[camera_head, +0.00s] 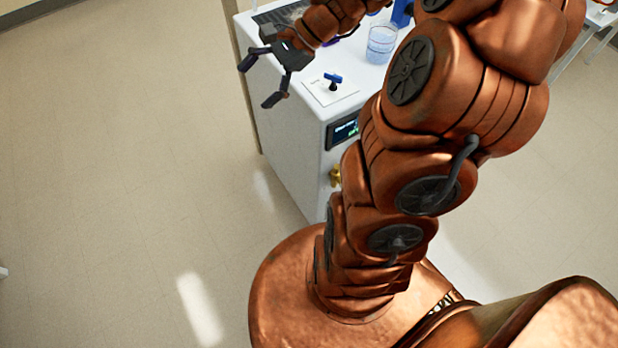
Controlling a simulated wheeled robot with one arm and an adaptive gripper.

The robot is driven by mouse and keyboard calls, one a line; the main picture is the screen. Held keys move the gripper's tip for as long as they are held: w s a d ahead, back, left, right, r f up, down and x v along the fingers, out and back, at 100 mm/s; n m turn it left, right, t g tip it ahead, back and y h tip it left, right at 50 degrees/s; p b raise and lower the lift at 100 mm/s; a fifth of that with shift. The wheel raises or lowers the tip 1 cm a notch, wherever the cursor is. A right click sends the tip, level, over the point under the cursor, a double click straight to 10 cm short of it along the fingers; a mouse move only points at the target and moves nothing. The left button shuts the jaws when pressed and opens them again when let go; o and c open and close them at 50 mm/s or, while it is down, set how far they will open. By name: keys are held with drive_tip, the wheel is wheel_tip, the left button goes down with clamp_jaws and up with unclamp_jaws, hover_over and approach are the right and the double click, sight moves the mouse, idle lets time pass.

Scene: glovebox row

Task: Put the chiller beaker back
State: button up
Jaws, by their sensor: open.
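A clear beaker (381,43) with pale blue liquid stands upright on the top of the white chiller cabinet (293,132). My arm partly crosses in front of the cabinet top. My gripper (257,83) is open and empty, with its dark fingers spread. In the picture it is at the cabinet's left edge, to the left of the beaker and apart from it.
A dark grille (275,16) lies behind. A blue part (402,12) stands behind the beaker. The floor (120,150) at left is clear.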

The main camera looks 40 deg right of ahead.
drive_tip(key=s+a+n+g+h, duration=0.35)
drive_tip(key=s+a+n, duration=0.45)
drive_tip(key=s, duration=0.3)
drive_tip(key=s+d+f+n+g+h, duration=0.1)
drive_tip(key=s+n+h, duration=0.4)
drive_tip(key=s, duration=0.8)
drive_tip(key=shift+d+n+g, duration=0.35)
drive_tip(key=shift+d+n, duration=0.45)
drive_tip(key=shift+n, duration=1.1)
drive_tip(key=shift+r+h, duration=0.1)
drive_tip(key=shift+h, duration=0.15)
